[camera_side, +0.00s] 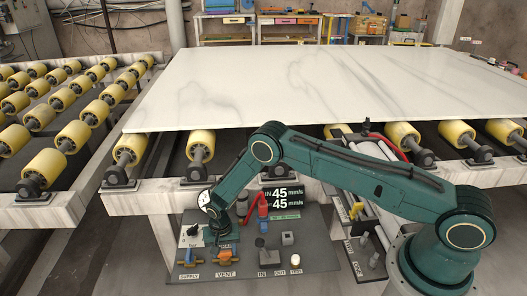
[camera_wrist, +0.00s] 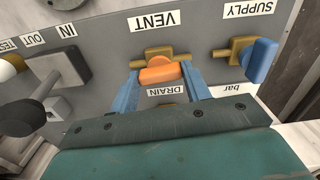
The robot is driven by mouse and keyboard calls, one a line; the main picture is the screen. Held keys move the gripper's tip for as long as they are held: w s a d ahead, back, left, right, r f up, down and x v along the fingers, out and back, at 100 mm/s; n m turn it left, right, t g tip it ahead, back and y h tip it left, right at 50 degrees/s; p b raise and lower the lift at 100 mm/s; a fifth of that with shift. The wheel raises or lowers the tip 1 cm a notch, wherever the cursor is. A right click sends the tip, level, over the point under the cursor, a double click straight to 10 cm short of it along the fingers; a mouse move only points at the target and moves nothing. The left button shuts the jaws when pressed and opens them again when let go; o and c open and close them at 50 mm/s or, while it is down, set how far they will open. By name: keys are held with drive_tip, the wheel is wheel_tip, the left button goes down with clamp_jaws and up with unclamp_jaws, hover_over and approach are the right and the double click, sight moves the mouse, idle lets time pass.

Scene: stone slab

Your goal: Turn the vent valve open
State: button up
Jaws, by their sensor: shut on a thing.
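The vent valve has an orange handle (camera_wrist: 160,76) on a brass body (camera_wrist: 150,55), beside the VENT label (camera_wrist: 155,21) in the wrist view. The handle lies roughly along the line of the brass body there. My gripper (camera_wrist: 161,71) has one blue finger at each end of the handle and is shut on it. In the side view my gripper (camera_side: 224,255) reaches down to the panel above its own VENT label, with part of the valve hidden by the fingers.
The supply valve with a blue handle (camera_wrist: 262,60) sits close beside the vent valve. A grey block (camera_wrist: 58,66) with a lever is on the other side. A gauge (camera_side: 205,198) and a speed display (camera_side: 285,197) stand behind. A marble slab (camera_side: 300,80) overhangs the rollers.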

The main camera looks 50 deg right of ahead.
sight(224, 252)
drive_tip(key=shift+m, duration=0.6)
drive_tip(key=o, duration=1)
drive_tip(key=shift+r, duration=0.15)
wheel_tip(224, 252, up, 14)
drive_tip(key=shift+f, duration=0.25)
idle(0.3)
